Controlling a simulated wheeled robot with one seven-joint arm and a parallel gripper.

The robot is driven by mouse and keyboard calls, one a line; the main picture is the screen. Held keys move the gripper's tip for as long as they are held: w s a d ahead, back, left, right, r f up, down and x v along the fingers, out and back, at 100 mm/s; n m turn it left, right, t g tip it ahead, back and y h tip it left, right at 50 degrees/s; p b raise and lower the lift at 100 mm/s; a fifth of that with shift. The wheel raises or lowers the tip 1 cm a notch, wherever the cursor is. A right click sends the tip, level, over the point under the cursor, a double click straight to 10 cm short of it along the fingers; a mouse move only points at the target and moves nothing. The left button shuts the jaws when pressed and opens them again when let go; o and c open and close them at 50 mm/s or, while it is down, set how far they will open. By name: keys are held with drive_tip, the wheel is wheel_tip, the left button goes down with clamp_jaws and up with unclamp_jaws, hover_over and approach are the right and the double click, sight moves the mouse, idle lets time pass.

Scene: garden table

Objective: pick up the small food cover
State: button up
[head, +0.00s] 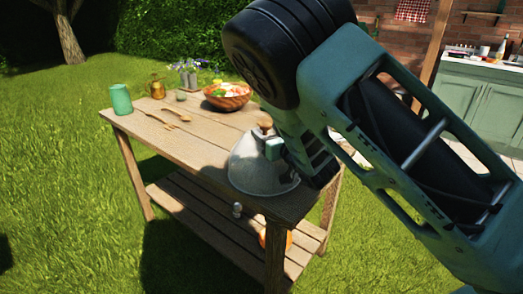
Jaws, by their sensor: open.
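The small food cover (252,165) is a pale, see-through dome with a wooden knob (265,123) on top. It stands upright on the near right end of the wooden garden table (185,140). My gripper (290,158) is open at the upper right side of the cover, near the knob. One green finger shows in front of the dome just below the knob, and the dark other finger is to its right. I cannot tell whether either touches the cover. My arm hides the table's right edge behind the cover.
A wooden bowl of salad (228,97), a green cup (121,99), a brass watering can (157,87), flowers (188,72) and wooden utensils (172,116) stand or lie farther back. An orange object (275,239) is on the lower shelf (205,215). The tabletop's left front is clear.

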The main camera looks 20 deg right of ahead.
clamp_jaws()
